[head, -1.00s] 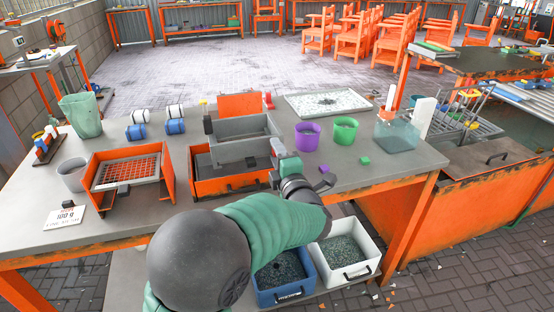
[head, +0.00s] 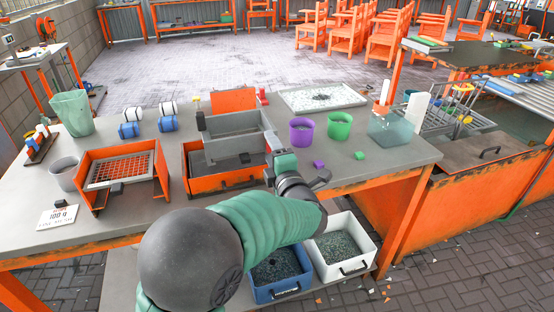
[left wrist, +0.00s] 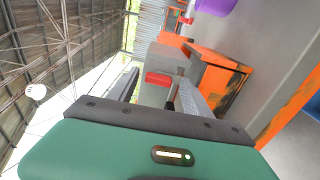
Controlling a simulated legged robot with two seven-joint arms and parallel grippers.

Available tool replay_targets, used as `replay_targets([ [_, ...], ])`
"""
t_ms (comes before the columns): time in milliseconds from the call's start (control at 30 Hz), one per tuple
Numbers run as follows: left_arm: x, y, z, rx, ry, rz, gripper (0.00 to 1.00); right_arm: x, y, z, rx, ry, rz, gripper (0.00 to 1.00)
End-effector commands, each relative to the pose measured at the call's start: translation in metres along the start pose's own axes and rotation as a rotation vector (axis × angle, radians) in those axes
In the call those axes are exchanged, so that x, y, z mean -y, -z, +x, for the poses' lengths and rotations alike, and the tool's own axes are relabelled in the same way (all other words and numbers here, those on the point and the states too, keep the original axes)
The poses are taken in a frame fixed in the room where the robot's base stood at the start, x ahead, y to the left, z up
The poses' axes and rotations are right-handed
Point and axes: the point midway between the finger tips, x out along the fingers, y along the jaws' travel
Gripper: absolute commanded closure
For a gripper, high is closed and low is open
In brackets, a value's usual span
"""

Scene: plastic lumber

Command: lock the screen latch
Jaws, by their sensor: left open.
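The screen unit is an orange box with a grey rectangular screen frame (head: 232,124) on top, at the middle of the bench. I cannot make out the latch for certain. A small red piece (head: 262,96) stands at its back right corner, and a dark upright piece (head: 200,121) at its left. My left gripper (head: 271,142) is at the frame's right front end. In the left wrist view, its two fingers (left wrist: 158,92) are apart. A red block (left wrist: 158,78) shows between them, beyond the tips; contact cannot be told. My right gripper is out of view.
Purple (head: 302,131) and green (head: 339,126) cups stand right of the unit, with a purple block (head: 319,164) and a green block (head: 360,155) in front. An orange mesh-topped stand (head: 122,170) is left. Blue (head: 277,270) and white (head: 341,243) bins sit below the bench edge.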

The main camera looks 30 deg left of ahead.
Motion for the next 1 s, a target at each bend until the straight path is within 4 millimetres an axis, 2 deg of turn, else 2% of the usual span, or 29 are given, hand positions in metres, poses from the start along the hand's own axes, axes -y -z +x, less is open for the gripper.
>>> replay_targets([
  [167, -0.002, -0.002, -0.034, 0.006, 0.001, 0.000, 0.42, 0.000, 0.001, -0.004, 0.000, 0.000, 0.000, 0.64],
  [400, -0.001, -0.002, -0.106, 0.007, 0.001, 0.000, 0.42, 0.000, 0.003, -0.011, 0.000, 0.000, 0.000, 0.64],
  [600, 0.001, -0.002, -0.150, 0.004, 0.002, 0.001, 0.42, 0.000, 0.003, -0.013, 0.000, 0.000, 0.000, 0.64],
  [733, 0.001, -0.001, -0.162, 0.001, 0.002, 0.000, 0.42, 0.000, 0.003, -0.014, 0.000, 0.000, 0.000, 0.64],
  [1000, 0.002, -0.001, -0.164, 0.001, 0.002, 0.001, 0.42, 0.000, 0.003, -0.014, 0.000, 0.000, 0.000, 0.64],
])
